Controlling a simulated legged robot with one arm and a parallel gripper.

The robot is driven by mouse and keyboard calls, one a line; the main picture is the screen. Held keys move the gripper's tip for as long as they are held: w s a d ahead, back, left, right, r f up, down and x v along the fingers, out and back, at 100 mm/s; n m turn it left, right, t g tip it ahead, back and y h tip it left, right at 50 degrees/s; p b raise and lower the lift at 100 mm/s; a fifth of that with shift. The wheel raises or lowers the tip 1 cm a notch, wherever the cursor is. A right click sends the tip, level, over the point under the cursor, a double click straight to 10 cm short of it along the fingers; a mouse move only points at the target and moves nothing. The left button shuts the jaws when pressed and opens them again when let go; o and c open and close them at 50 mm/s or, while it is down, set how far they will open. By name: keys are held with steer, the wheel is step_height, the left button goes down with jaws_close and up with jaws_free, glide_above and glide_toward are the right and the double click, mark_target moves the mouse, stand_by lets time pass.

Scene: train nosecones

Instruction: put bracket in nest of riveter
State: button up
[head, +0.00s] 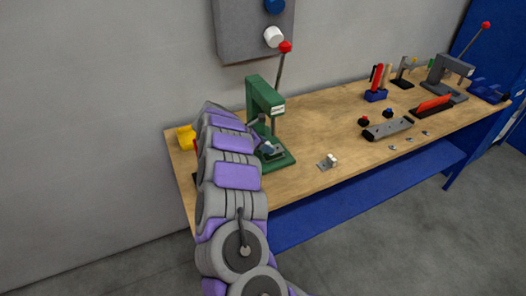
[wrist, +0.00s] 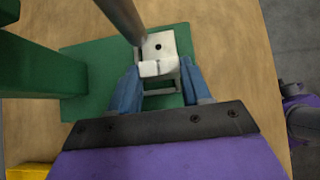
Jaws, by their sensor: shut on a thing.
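The green riveter (head: 262,98) stands on the bench, its lever with a red ball raised. Its green base (wrist: 85,65) and grey metal ram (wrist: 122,18) show in the wrist view. My gripper (wrist: 159,68) has its blue fingers either side of a pale grey bracket (wrist: 160,45) and is shut on it. The bracket has a dark hole and lies over the green base, close to the ram. A grey frame, perhaps the nest, shows partly below it; I cannot tell whether the bracket is seated. In the head view my gripper (head: 268,150) is at the riveter's base.
A yellow object (head: 186,137) is at the bench's left end.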

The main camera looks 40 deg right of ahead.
mark_target(263, 157)
steer(key=shift+w+d+f, duration=0.1)
steer(key=shift+w+d, duration=0.05)
steer(key=shift+w, duration=0.5)
step_height(263, 157, down, 3)
steer(key=shift+s+r+b, duration=0.1)
steer(key=shift+b, duration=0.5)
steer(key=shift+f, duration=0.35)
steer(key=shift+c, duration=1.1)
steer(key=o, duration=1.4)
steer(key=shift+c, duration=0.2)
steer(key=shift+r, duration=0.1)
